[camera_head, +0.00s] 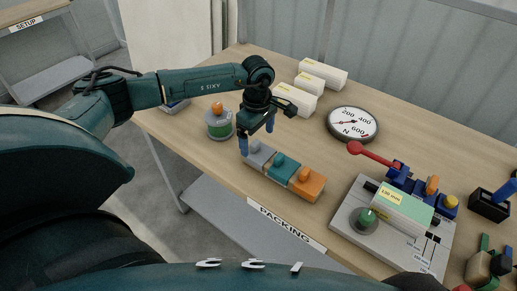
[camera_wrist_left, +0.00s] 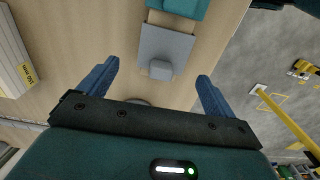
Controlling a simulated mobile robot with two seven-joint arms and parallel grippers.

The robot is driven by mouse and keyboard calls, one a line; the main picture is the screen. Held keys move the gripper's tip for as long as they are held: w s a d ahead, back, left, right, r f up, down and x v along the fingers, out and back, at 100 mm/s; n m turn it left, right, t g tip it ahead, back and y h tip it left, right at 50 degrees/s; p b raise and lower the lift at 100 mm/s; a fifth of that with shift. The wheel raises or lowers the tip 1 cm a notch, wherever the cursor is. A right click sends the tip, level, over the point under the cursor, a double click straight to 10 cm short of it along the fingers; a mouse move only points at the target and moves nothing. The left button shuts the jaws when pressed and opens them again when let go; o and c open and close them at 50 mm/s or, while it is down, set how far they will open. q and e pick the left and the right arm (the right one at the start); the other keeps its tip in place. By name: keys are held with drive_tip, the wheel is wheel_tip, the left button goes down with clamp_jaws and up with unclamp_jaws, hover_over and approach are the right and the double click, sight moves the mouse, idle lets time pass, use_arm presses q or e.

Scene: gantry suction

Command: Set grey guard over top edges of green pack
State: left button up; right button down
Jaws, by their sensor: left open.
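The grey guard (camera_head: 258,154), a flat grey block with a small knob, is the left end of a row on the table. It also shows in the wrist view (camera_wrist_left: 168,46), with its knob between my fingers' lines. My left gripper (camera_head: 257,136) is open and empty above the guard, pointing down. Its two blue fingertips (camera_wrist_left: 158,70) stand apart on either side of the knob in the wrist view; contact cannot be seen.
Teal (camera_head: 281,167) and orange (camera_head: 309,185) knobbed blocks continue the guard's row. A red-handled blue clamp (camera_head: 397,170) stands behind the pack. A dial gauge (camera_head: 353,124), white boxes (camera_head: 323,74) and a green-banded canister (camera_head: 219,123) stand around. Table clear between gauge and row.

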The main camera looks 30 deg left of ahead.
sight(257, 143)
use_arm(q)
wheel_tip(257, 143, down, 4)
drive_tip(key=shift+s+f+p, duration=0.15)
drive_tip(key=shift+p, duration=0.25)
drive_tip(key=shift+c, duration=0.3)
drive_tip(key=c, duration=1)
